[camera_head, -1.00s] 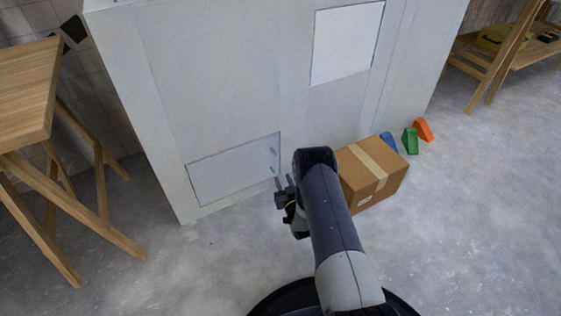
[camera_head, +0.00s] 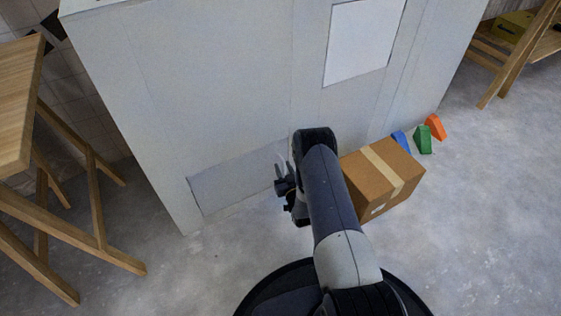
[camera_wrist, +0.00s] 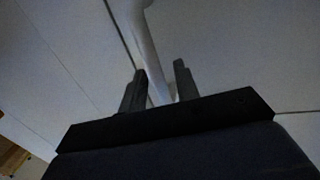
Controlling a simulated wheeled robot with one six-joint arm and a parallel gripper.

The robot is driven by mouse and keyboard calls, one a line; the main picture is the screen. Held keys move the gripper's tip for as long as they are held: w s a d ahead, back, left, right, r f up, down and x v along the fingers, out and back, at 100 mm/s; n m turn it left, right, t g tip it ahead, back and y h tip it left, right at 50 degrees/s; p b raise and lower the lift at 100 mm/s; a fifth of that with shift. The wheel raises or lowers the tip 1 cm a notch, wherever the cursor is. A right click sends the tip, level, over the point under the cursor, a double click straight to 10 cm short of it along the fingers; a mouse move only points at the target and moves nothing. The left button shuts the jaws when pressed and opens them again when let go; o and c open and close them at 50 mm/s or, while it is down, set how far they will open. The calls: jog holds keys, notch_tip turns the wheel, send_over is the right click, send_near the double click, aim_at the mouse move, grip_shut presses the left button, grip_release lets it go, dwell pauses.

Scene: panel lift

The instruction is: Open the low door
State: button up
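The low door (camera_head: 230,182) is a flat grey panel low in the big grey wall unit, and it looks closed in the head view. Its pale, slim handle (camera_head: 281,161) is at its right end, partly hidden by my gripper (camera_head: 281,179). In the wrist view the handle (camera_wrist: 147,48) runs as a light bar down between the two dark fingers of my gripper (camera_wrist: 160,70). The fingers stand apart, with a visible gap beside the bar. I cannot tell whether either finger touches it.
A cardboard box (camera_head: 378,192) stands on the floor just right of my arm. Blue (camera_head: 401,142), green (camera_head: 423,140) and orange (camera_head: 436,127) wedges lie behind it. A wooden trestle table (camera_head: 75,200) stands at left. A white upper panel (camera_head: 362,40) is higher on the unit. Floor at front left is clear.

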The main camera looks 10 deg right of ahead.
grip_shut()
dwell(0.3)
dwell(0.3)
